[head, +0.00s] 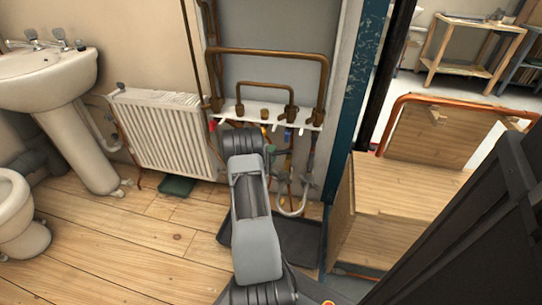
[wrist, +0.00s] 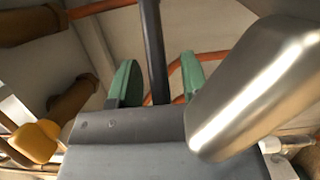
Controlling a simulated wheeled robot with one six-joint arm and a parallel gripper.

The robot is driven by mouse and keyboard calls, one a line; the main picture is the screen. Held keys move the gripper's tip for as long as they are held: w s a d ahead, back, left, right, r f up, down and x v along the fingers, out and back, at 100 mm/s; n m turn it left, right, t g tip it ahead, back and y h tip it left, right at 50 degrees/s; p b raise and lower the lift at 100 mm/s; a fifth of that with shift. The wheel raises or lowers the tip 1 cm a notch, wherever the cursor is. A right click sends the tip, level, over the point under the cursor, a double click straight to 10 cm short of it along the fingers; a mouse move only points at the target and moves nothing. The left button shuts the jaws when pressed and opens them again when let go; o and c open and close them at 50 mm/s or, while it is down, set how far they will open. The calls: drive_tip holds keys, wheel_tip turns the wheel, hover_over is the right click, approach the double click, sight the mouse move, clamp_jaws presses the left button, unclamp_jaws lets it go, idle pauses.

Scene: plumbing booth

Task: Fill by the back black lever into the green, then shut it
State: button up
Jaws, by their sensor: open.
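My gripper (wrist: 158,80) is open in the wrist view, with two green fingers spread apart. A dark upright bar (wrist: 153,45) shows between them; I cannot tell whether it is the back black lever or whether the fingers touch it. In the head view my arm covers most of the gripper and the middle of the pipework. A dark green container (head: 177,186) lies on the floor below the radiator, left of my arm. No black lever can be made out clearly in the head view.
A white pipe rail (head: 305,121) with copper pipes (head: 270,53) and coloured handles runs along the wall. In the wrist view a yellow knob (wrist: 36,141) is left and a large metallic part (wrist: 255,85) close right. A black tray (head: 300,240) lies below; a wooden box (head: 400,200) stands right.

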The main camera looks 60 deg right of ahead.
clamp_jaws()
idle(0.4)
